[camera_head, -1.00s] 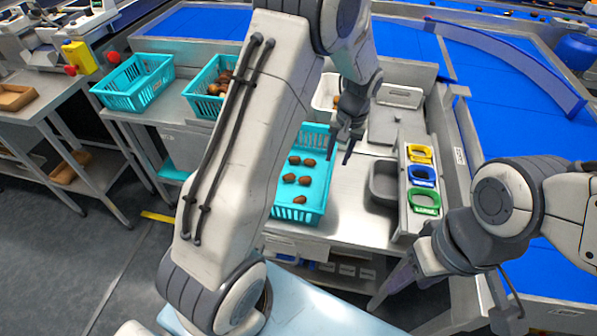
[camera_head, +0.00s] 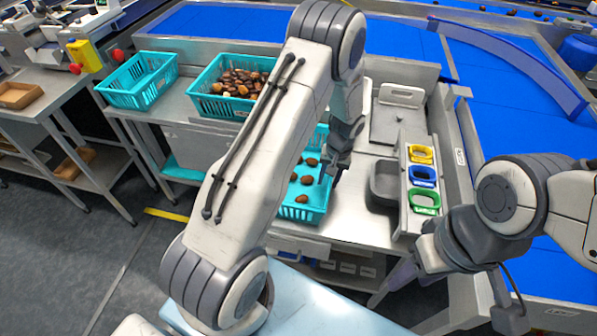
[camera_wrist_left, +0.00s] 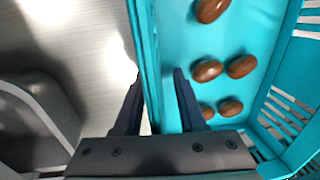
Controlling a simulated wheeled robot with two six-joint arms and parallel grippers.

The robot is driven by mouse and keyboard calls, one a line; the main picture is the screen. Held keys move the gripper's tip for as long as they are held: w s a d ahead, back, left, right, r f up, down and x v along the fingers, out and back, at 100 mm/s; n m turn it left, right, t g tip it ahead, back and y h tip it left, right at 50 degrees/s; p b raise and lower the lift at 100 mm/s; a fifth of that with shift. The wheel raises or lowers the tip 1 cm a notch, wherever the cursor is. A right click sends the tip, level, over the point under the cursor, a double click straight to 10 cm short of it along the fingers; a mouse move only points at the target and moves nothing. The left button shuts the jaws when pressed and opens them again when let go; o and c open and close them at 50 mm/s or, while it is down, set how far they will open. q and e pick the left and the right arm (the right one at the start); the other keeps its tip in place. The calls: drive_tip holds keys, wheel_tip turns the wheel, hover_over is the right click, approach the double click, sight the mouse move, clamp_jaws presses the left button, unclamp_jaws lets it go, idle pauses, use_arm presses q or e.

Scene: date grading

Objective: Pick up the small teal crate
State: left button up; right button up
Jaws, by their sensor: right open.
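A small teal crate (camera_head: 308,215) with several brown dates stands on the metal bench, partly hidden behind my left arm. My left gripper (camera_head: 331,176) is at its right side in the head view. In the left wrist view, the open fingers (camera_wrist_left: 157,95) straddle the crate's side wall (camera_wrist_left: 148,50), one outside and one inside above the dates, with gaps visible beside the wall. My right gripper (camera_head: 385,290) is low in front of the bench, open and away from the crate.
A teal crate full of dates (camera_head: 203,103) and an empty teal crate (camera_head: 158,90) stand at the back left. A grey bin (camera_head: 383,185) is close right of the small crate, beside yellow, blue and green rings (camera_head: 422,178). Blue conveyors (camera_head: 510,120) lie beyond.

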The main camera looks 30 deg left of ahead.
use_arm(q)
clamp_jaws()
idle(1.4)
